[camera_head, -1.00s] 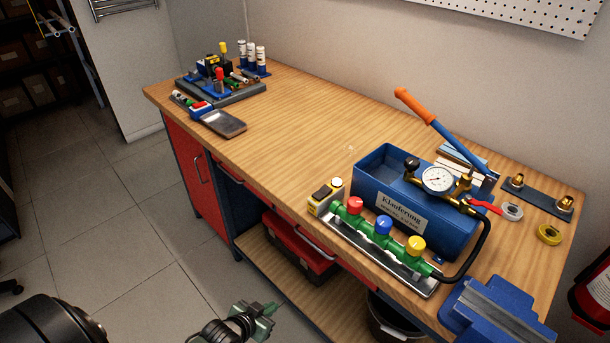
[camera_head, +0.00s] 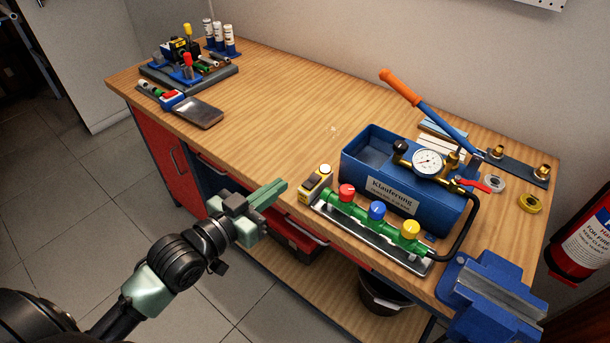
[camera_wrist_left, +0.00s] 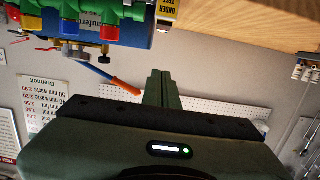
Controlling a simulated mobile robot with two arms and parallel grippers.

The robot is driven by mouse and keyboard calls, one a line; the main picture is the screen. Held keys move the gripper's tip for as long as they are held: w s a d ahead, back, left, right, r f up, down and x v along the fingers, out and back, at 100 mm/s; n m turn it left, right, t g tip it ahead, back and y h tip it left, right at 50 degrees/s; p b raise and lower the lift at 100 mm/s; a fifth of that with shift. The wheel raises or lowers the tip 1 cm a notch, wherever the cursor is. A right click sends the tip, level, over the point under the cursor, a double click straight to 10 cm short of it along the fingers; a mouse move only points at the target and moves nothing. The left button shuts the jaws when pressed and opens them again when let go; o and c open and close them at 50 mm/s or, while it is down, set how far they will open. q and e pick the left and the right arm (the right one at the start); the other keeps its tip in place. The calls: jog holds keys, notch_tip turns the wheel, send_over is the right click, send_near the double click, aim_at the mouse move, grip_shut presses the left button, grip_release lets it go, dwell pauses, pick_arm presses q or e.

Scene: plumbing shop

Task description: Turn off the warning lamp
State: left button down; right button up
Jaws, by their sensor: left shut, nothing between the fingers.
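The warning lamp is a small yellow box (camera_head: 314,184) near the bench's front edge, left of the green manifold. My right gripper is out of view.
The green manifold (camera_head: 362,212) with red, blue and yellow knobs stands right beside the box. Behind it is a blue test pump (camera_head: 390,193) with a gauge and orange-handled lever. A blue vise (camera_head: 490,295) is at the right. The bench top (camera_head: 270,110) left of the pump is clear.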

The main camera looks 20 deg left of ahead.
pick_arm(q)
jog(key=p, duration=0.2)
send_over(307, 184)
jog(key=s, duration=0.1)
jog(key=shift+s+a+f, duration=0.1)
jog(key=shift+a+f, duration=0.2)
jog(key=shift+f, duration=0.15)
jog(key=f, duration=0.2)
jog(key=w+f, duration=0.1)
jog(key=shift+d+f, duration=0.15)
jog(key=shift+d, duration=0.1)
jog(key=shift+w+f, duration=0.1)
jog(key=shift+f, duration=0.45)
